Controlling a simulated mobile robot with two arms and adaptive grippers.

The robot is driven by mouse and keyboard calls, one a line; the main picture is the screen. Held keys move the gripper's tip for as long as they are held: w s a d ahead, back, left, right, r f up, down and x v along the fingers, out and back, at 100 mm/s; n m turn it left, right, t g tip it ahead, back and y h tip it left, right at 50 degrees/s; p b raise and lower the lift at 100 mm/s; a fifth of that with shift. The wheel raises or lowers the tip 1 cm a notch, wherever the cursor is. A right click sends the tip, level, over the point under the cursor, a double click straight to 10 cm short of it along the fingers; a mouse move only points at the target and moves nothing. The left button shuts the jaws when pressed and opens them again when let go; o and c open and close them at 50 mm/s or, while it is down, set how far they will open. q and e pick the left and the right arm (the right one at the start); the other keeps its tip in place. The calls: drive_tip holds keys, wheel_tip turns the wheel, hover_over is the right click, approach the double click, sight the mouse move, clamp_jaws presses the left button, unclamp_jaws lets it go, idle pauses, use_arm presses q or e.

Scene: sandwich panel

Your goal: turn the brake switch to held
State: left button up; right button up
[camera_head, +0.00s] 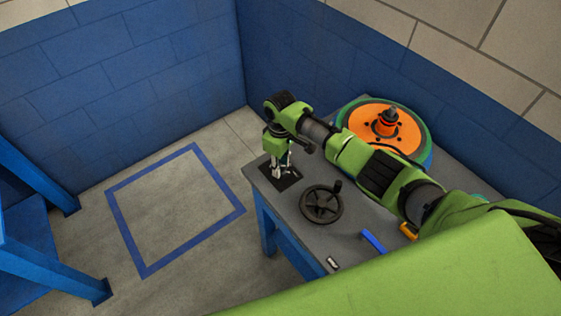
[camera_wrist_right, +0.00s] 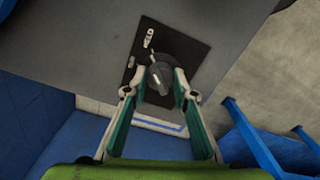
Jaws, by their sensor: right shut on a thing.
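The brake switch (camera_wrist_right: 158,78) is a dark round knob with a light pointer mark, set on a black plate (camera_wrist_right: 185,47) with small white labels. The plate also shows in the head view (camera_head: 284,181) at the far left corner of the grey table. My right gripper (camera_wrist_right: 165,84) points down at the plate and is shut on the knob, one finger on each side. In the head view my right gripper (camera_head: 281,168) hides most of the knob. The labels are too small to read. My left gripper is not in view.
A black handwheel (camera_head: 321,204) stands on the grey table (camera_head: 300,236) near the switch. An orange and green disc (camera_head: 366,119) with a black and orange hub is behind my right arm. A blue bar (camera_head: 373,241) lies nearer. A blue-taped floor square (camera_head: 172,210) is empty.

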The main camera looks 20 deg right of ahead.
sight(280, 165)
drive_tip(key=shift+m+p, duration=0.3)
drive_tip(key=shift+m, duration=0.3)
drive_tip(key=o, duration=1.1)
drive_tip(key=shift+r, duration=0.1)
wheel_tip(280, 165, up, 12)
drive_tip(key=shift+f, duration=0.1)
drive_tip(key=shift+f, duration=0.1)
